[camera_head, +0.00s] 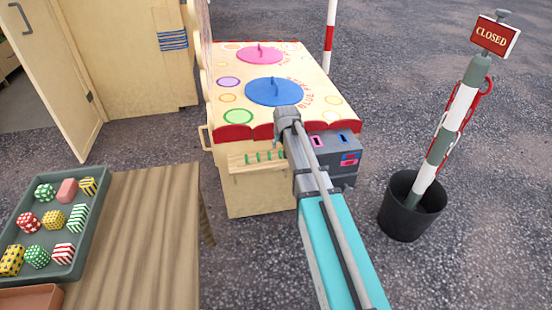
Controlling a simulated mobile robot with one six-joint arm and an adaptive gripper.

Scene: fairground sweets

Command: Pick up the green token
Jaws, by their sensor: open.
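Several small green upright pieces (258,157), perhaps tokens, stand in a row on a pale wooden ledge (237,168) at the front of the game cabinet. They are too small to make out clearly. My arm reaches up from the lower right to the cabinet's front. My gripper (281,133) is by the red scalloped edge, just above and right of the row. Its fingers are mostly hidden by the wrist. I see nothing held in it.
The cabinet top (315,97) carries a blue disc (274,91) and a pink disc (260,55). A grey box (343,143) with coloured slots is right of my gripper. A tray (78,262) of patterned sweets is on the left table (140,240). A bucket (398,217) with a striped post stands right.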

